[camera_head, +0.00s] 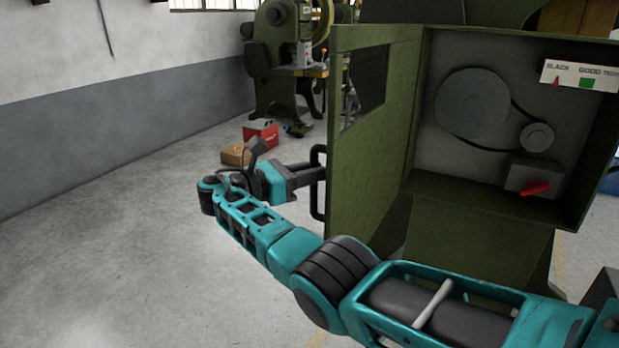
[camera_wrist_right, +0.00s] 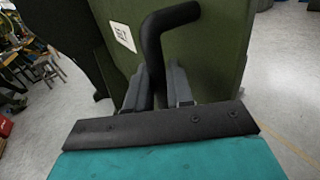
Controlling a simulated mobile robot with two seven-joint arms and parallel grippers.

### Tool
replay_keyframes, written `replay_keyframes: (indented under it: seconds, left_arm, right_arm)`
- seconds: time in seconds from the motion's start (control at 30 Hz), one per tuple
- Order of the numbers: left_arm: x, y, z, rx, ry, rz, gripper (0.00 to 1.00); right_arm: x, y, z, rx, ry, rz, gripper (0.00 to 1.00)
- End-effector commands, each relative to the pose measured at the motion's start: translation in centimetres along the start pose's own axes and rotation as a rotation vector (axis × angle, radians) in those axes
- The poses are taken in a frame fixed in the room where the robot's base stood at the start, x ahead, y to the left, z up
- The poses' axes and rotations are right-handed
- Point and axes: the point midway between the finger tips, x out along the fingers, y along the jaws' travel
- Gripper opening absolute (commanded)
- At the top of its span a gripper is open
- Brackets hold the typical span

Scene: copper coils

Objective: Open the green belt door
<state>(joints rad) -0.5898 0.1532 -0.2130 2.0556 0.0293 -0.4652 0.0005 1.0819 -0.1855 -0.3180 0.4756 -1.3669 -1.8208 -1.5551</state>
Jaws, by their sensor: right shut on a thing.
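The green belt door (camera_head: 362,150) stands swung open to the left of its machine housing, with its edge toward the left and a window cut in its upper part. A black bar handle (camera_head: 317,184) sits on the door's outer face. My right gripper (camera_head: 312,175) is shut on this handle. In the right wrist view the handle (camera_wrist_right: 156,50) runs down between the two fingers of the gripper (camera_wrist_right: 160,92), beside a white label on the green door (camera_wrist_right: 213,45). My left gripper is not in view.
Inside the housing are a large pulley (camera_head: 472,103), a belt, a small pulley (camera_head: 537,136), a red knob (camera_head: 535,188) and a tension gauge (camera_head: 580,75). A red box (camera_head: 261,135) and a cardboard box (camera_head: 236,155) lie on the floor behind. The floor at left is clear.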

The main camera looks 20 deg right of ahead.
Motion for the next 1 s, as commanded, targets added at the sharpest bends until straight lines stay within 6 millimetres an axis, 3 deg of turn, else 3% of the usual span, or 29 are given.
replay_keyframes:
  seconds: [0.03, 0.57, 0.6, 0.7, 0.8, 1.0]
  left_arm:
    - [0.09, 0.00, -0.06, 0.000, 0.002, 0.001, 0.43]
    - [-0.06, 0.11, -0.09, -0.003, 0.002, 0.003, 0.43]
    - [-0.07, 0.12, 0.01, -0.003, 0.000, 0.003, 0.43]
    - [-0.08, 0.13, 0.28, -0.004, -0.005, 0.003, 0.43]
    - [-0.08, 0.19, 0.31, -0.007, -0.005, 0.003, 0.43]
    - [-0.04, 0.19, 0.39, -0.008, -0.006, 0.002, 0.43]
  right_arm:
    - [0.83, 0.16, 0.42, 0.006, -0.009, -0.009, 0.00]
    - [0.85, 0.19, 0.65, 0.008, -0.011, -0.015, 0.00]
    - [0.85, 0.19, 0.66, 0.008, -0.011, -0.015, 0.24]
    - [0.76, 0.17, 0.56, 0.007, -0.010, -0.015, 0.34]
    - [0.66, 0.13, 0.43, 0.005, -0.008, -0.014, 0.41]
    - [0.56, 0.08, 0.28, 0.003, -0.006, -0.015, 0.41]
